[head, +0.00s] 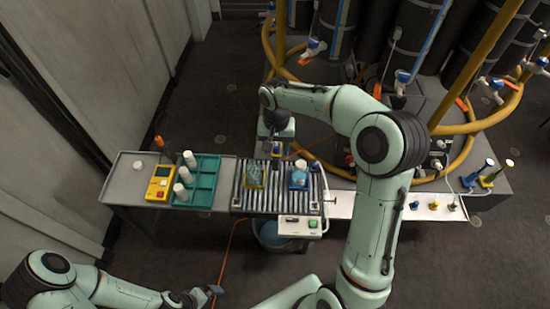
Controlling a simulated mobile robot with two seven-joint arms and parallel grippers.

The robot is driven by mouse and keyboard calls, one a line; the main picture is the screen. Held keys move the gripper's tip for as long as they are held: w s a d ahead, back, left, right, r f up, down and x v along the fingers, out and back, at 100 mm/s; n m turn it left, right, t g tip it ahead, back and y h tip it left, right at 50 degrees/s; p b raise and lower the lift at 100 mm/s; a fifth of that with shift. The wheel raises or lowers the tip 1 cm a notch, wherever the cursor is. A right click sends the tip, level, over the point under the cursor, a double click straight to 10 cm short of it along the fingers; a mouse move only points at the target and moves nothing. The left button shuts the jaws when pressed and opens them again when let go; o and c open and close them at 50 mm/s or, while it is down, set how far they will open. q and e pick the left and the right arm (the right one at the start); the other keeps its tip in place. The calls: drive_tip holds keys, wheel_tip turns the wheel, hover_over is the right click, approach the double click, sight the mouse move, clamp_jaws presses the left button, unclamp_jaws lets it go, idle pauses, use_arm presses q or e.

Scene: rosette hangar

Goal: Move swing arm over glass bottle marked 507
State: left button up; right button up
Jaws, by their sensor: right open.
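No marking 507 can be read at this size, and I cannot single out the glass bottle or the swing arm for certain. A blue holder (298,184) with a pale, white-topped item stands on the roller conveyor (275,200). A yellow holder (254,177) with something clear in it stands left of it. My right gripper (276,150) is open above the conveyor's far edge, behind and between the two holders; a small yellow-and-blue part shows just below it. My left gripper (208,294) is low at the bottom, in front of the table and away from everything; its jaws are unclear.
A teal tray (205,168) with several white-capped bottles and a yellow handheld device (159,183) stand on the grey table (125,186). A control box (298,225) sits at the conveyor's front. Black cylinders (340,35) and yellow pipes stand behind. A blue bucket (271,234) is underneath.

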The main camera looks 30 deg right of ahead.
sight(276, 162)
wheel_tip(276, 162, down, 7)
drive_tip(key=shift+w+r, duration=0.1)
drive_tip(key=shift+w, duration=0.05)
clamp_jaws()
